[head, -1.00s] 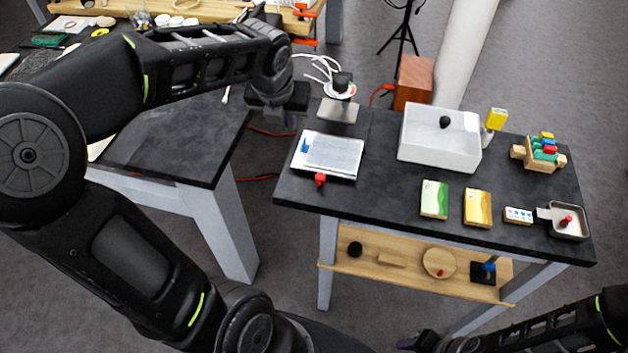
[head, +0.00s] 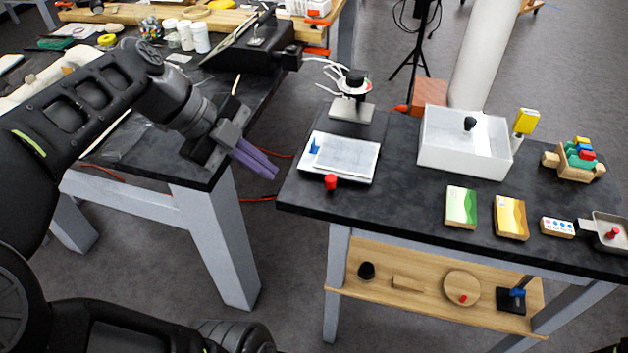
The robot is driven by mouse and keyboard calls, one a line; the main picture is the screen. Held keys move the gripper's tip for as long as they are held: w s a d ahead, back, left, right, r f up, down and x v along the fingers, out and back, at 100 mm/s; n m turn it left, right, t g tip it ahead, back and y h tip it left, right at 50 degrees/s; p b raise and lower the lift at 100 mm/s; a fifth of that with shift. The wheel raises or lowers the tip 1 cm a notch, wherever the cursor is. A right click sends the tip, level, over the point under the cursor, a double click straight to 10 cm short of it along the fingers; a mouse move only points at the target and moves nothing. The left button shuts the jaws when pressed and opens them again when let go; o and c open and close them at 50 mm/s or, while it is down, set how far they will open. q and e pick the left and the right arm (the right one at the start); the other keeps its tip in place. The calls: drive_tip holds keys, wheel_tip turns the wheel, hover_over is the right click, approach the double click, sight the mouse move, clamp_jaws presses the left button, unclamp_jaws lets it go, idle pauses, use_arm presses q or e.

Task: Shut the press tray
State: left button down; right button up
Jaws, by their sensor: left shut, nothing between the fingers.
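A flat white tray (head: 366,175) with a grey, sheet-like top lies near the left end of the dark table. It has a red knob (head: 331,182) at its front edge and a small blue piece (head: 314,146) at its left. I take it for the press tray; the frames do not clearly show how it joins a press. My left gripper (head: 268,168) has purple fingers, shut and empty. It is left of the tray and apart from it, over the gap between the two tables. My right gripper is not in view.
A metal plate with a black-topped device (head: 352,108) stands behind the tray. Green (head: 461,207) and yellow (head: 511,217) cards lie in front. Another dark table (head: 150,150) is at left. A wooden shelf (head: 420,300) is below.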

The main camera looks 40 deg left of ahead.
sight(336, 151)
use_arm(q)
drive_tip(key=w+d+f, duration=0.1)
drive_tip(key=w+f, duration=0.1)
drive_tip(key=w+d+f+p, duration=0.1)
drive_tip(key=w+d+f, duration=0.1)
drive_tip(key=w+f, duration=0.1)
drive_tip(key=w+d+f, duration=0.1)
drive_tip(key=w+f, duration=0.2)
drive_tip(key=shift+d, duration=0.4)
drive_tip(key=shift+w, duration=0.1)
drive_tip(key=shift+w+a+f, duration=0.1)
drive_tip(key=shift+w, duration=0.2)
drive_tip(key=w+a+b, duration=0.1)
drive_tip(key=w, duration=0.2)
drive_tip(key=w+a+b, duration=0.1)
drive_tip(key=w+b, duration=0.1)
drive_tip(key=w, duration=0.1)
drive_tip(key=w+a+b, duration=0.1)
drive_tip(key=w, duration=0.2)
drive_tip(key=shift+w+a, duration=0.2)
drive_tip(key=shift+w, duration=0.2)
drive_tip(key=shift+a+r, duration=0.1)
drive_tip(key=shift+r, duration=0.1)
drive_tip(key=shift+w, duration=0.1)
